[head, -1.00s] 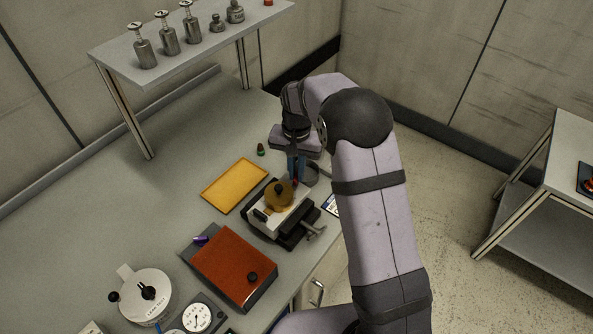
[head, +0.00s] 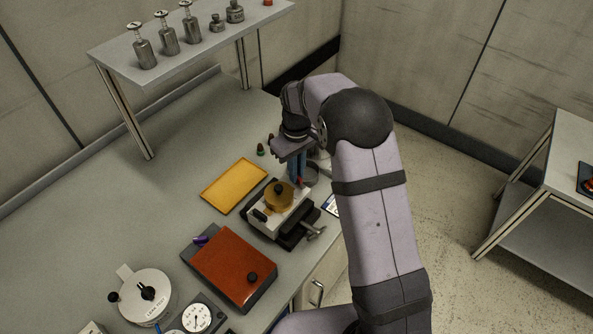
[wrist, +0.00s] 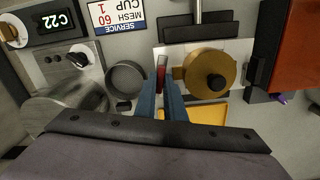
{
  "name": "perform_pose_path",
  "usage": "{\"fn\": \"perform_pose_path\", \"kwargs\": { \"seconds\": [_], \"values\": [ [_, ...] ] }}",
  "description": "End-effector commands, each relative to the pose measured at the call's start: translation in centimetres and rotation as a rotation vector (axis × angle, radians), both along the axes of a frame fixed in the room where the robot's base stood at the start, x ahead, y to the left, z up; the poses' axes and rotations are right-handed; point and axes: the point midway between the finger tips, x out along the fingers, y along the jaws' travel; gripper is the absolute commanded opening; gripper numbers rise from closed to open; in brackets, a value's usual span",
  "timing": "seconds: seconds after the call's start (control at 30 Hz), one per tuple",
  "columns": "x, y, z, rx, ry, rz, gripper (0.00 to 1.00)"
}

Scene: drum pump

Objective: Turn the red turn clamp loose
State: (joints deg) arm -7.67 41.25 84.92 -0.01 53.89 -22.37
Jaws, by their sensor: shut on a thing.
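The red turn clamp (wrist: 161,74) is a small red bar beside the round brass pump body (wrist: 209,73) with a black knob. In the head view, a bit of its red (head: 299,181) shows below my fingers. My gripper (wrist: 161,84) points down with its two blue fingers closed on the red clamp. In the head view, my gripper (head: 298,179) is at the far side of the brass body (head: 279,196), which sits on a white block in a dark vise. The fingers hide part of the clamp.
A grey round cup (wrist: 126,78) stands close beside my fingers. A yellow tray (head: 234,185) and a red-topped box (head: 235,264) lie near the vise. A service label (wrist: 117,15) and a C22 display unit (wrist: 52,22) are also close.

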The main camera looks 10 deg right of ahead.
Motion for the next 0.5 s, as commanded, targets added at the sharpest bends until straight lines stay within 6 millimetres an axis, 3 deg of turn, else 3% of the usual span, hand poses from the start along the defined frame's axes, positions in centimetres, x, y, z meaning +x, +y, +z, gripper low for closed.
{"fn": "perform_pose_path", "kwargs": {
  "seconds": [0.5],
  "values": [
    [0.19, 0.04, 0.22, 0.001, -0.007, 0.259, 0.0]
  ]
}}
